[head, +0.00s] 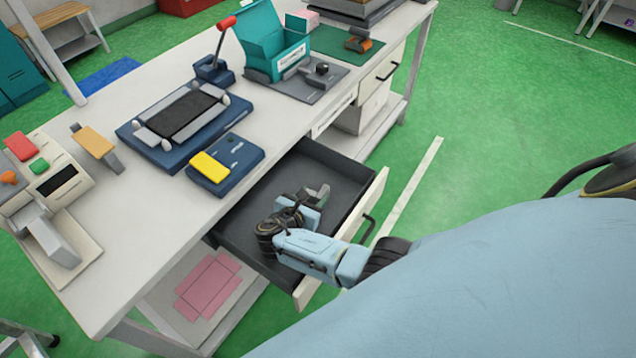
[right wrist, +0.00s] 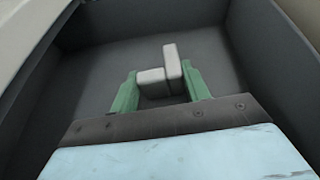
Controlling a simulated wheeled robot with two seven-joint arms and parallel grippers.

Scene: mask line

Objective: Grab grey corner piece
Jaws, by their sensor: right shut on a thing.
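The grey corner piece (right wrist: 172,68) is an L-shaped block inside the open drawer (head: 345,177). It also shows in the head view (head: 318,194), just beyond my right gripper (head: 302,202). In the right wrist view the two green fingers of my right gripper (right wrist: 161,92) stand on either side of the piece and are shut on it. The drawer's dark floor lies beneath it; I cannot tell whether the piece touches the floor. My left gripper is not in view.
The drawer front (head: 375,195) and dark side walls surround my right gripper closely. Above is the white table (head: 110,215) with a blue fixture (head: 180,125), a navy block with a yellow pad (head: 225,163) and a teal box (head: 272,45). A pink sheet (head: 208,285) lies on the lower shelf.

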